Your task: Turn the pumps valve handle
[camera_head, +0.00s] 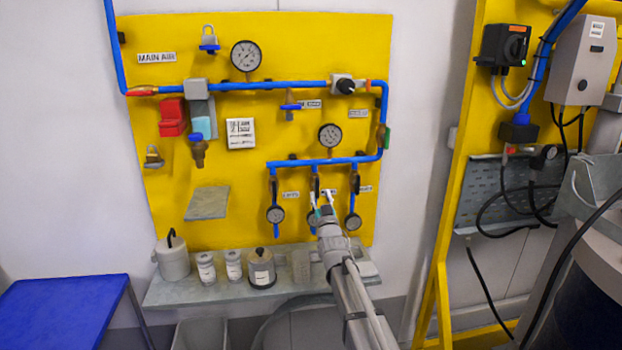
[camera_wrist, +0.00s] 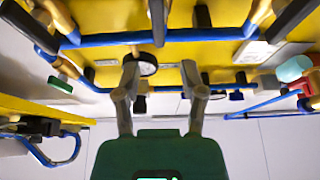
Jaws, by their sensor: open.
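Three blue drop pipes hang from the lower blue pipe (camera_head: 330,161) on the yellow panel, each with a dark valve handle: left (camera_head: 273,185), middle (camera_head: 316,184) and right (camera_head: 356,184). Small labels sit beside them, but I cannot read which one says pumps. Contact is not visible.
Round gauges hang below the valves, including the left one (camera_head: 275,214) and the right one (camera_head: 353,221). A grey shelf (camera_head: 215,292) with jars stands below the panel. A yellow frame (camera_head: 452,200) with cables is to the right. A blue table (camera_head: 60,315) is at left.

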